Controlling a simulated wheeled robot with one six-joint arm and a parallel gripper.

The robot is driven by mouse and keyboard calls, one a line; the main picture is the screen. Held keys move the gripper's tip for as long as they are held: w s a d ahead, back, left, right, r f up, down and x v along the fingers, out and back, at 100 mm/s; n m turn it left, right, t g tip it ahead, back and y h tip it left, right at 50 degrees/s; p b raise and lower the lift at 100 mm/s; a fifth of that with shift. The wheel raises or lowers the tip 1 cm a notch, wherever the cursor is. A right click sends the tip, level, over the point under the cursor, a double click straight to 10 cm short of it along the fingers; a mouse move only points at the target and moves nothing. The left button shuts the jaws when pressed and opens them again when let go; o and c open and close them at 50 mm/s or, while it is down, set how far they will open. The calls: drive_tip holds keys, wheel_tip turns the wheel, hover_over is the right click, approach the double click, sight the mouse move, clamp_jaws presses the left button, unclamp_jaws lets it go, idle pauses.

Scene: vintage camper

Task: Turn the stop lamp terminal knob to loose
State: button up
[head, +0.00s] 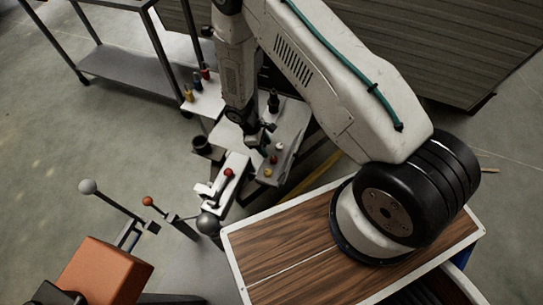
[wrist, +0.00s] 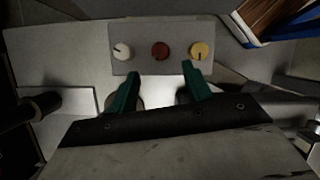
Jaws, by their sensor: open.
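In the wrist view a grey panel (wrist: 135,67) carries a row of three round knobs: a white knob (wrist: 122,52), a red knob (wrist: 160,51) and a yellow knob (wrist: 200,50). Each has a pointer mark; the red one's is hard to see. No label is readable, so I cannot tell which is the stop lamp terminal knob. My gripper (wrist: 160,88) is open, its green fingertips apart below the row, with nothing between them. In the head view my gripper (head: 257,140) hangs beside these white (head: 279,146), red (head: 273,159) and yellow (head: 268,172) knobs.
Another set of small coloured knobs (head: 205,74) stands at the back left by a grey metal shelf (head: 125,62). A white block with a red ball (head: 229,172) and levers with ball ends (head: 88,187) stand in front. An orange box (head: 105,272) is at lower left.

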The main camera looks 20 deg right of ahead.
sight(273, 158)
drive_tip(key=x, duration=0.7)
drive_tip(key=shift+s+f, duration=0.1)
drive_tip(key=shift+c, duration=0.2)
drive_tip(key=c, duration=0.9)
